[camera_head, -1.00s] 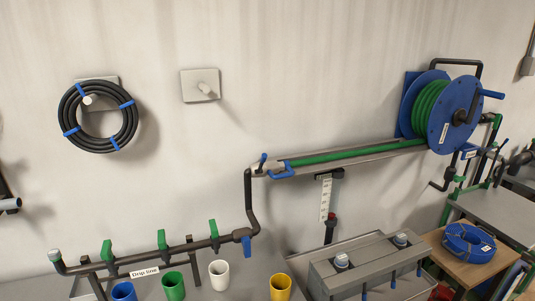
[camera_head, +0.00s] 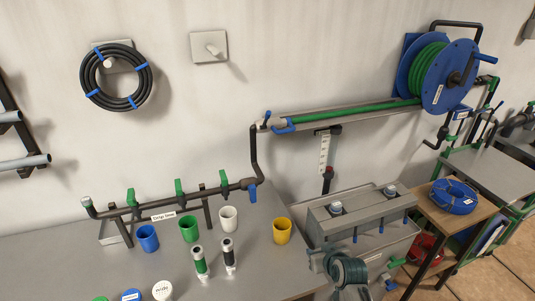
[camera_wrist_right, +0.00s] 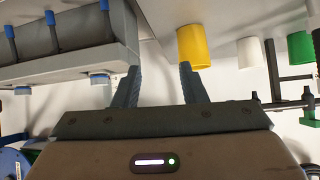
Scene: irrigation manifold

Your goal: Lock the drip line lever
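The black drip line pipe (camera_head: 170,208) with several green valves stands along the wall, marked by a white "Drip line" label (camera_head: 163,217). A blue lever (camera_head: 252,192) hangs down at its right end, below the bend. Another blue lever (camera_head: 284,126) sits at the coupling on the end of the green hose (camera_head: 350,114). I cannot tell its exact lock position. In the right wrist view my right gripper (camera_wrist_right: 160,82) is open and empty, with a yellow cup (camera_wrist_right: 193,47) beyond its fingers. My left gripper is not in view.
The blue hose reel (camera_head: 447,82) is on the wall at right. The yellow cup (camera_head: 282,231) and other cups stand on the bench below the pipe. A grey box (camera_head: 350,214) with blue handles is right of them.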

